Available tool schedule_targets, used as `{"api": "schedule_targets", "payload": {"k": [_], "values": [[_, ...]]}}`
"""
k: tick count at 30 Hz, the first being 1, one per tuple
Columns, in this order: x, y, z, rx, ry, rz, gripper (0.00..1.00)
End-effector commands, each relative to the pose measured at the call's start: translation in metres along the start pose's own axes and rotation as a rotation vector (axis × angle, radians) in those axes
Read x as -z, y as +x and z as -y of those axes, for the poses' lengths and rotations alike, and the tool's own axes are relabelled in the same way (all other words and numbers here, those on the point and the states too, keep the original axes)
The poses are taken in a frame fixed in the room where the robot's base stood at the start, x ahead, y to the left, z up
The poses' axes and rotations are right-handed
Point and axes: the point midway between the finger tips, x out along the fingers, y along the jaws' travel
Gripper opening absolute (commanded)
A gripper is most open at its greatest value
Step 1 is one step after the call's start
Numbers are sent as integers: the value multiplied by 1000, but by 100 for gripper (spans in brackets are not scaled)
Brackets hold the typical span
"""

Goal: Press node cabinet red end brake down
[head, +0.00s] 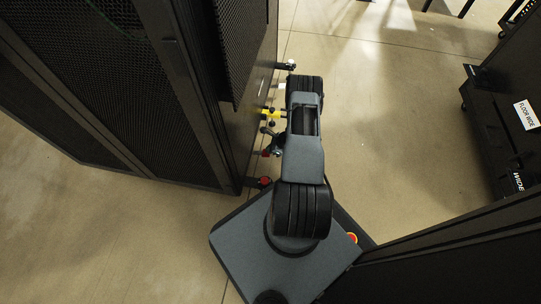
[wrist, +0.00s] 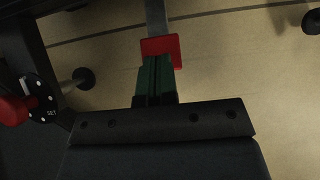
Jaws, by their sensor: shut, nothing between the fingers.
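In the wrist view, my gripper (wrist: 157,62) is shut and empty, with its two dark green fingers side by side. A red brake pedal (wrist: 161,47) on a grey bar lies right at the fingertips. I cannot tell whether they touch. A second red part (wrist: 12,110), beside a black dial marked SET, is at the left edge. In the head view, red parts show low at the node cabinet's side, one (head: 265,152) beside my arm and one (head: 265,182) near the cabinet's lower corner. My arm hides the gripper there.
The black mesh-door cabinet (head: 150,90) fills the left. A yellow part (head: 270,113) and a pale-ended bar (head: 285,65) stick out from its side close to my arm. Another dark rack (head: 500,110) stands at the right. Bare floor (head: 400,130) lies between.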

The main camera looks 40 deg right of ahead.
Motion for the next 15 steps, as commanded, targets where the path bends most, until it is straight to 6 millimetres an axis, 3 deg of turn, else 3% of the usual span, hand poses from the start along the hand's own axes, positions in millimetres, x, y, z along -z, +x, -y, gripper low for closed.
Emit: {"api": "schedule_targets", "payload": {"k": [15], "values": [[0, 8, 0, -2, -5, 1, 0]]}}
